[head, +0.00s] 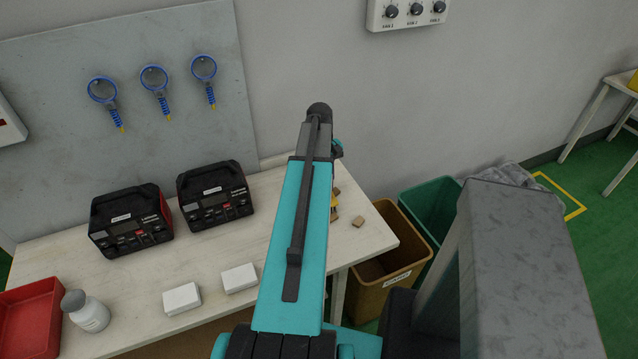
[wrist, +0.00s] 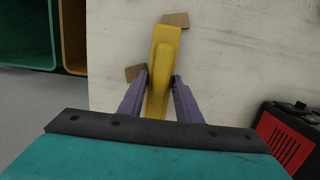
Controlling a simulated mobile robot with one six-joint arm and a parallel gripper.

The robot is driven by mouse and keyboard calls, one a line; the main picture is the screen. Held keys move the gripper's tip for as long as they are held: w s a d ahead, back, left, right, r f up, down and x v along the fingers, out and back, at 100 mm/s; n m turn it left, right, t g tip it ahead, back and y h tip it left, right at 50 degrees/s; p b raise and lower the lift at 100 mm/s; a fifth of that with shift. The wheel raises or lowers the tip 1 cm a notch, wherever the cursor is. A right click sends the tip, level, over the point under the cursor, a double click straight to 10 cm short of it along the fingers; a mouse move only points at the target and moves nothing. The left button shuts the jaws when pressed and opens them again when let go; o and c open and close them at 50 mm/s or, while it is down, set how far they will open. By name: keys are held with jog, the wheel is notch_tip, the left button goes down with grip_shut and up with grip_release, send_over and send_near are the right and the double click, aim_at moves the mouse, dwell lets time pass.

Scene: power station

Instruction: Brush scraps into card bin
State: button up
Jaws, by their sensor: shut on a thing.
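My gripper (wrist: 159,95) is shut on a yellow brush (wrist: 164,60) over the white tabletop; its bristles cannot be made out. A brown scrap (wrist: 134,73) lies just left of the brush and another scrap (wrist: 176,19) at its far end in the wrist view. A scrap (head: 358,222) lies near the table's right end. The brown card bin (head: 366,303) stands on the floor beyond that end; it also shows in the wrist view (wrist: 73,35).
A green bin (head: 430,205) and a bin with a grey liner (head: 510,174) stand beside the card bin. Two black-red devices (head: 131,222), white boxes (head: 182,299), a bottle (head: 88,312) and a red tray (head: 28,315) occupy the table's left part.

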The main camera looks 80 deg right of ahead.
jog(key=shift+s+d, duration=1.1)
jog(key=shift+s, duration=0.3)
jog(key=shift+d, duration=0.1)
jog(key=shift+s+d+p, duration=0.25)
jog(key=shift+s+d, duration=0.65)
jog(key=shift+s, duration=0.25)
jog(key=shift+s+d+p, duration=0.25)
jog(key=shift+s+d, duration=0.6)
jog(key=shift+s, duration=0.25)
jog(key=shift+s+d+p, duration=0.15)
jog(key=shift+s+d, duration=0.8)
jog(key=shift+s, duration=0.2)
jog(key=shift+s+d+p, duration=0.15)
jog(key=shift+s+d, duration=0.8)
jog(key=shift+s, duration=0.2)
jog(key=shift+r, duration=0.1)
notch_tip(320, 180, up, 7)
jog(key=p, duration=0.4)
jog(key=shift+s, duration=0.1)
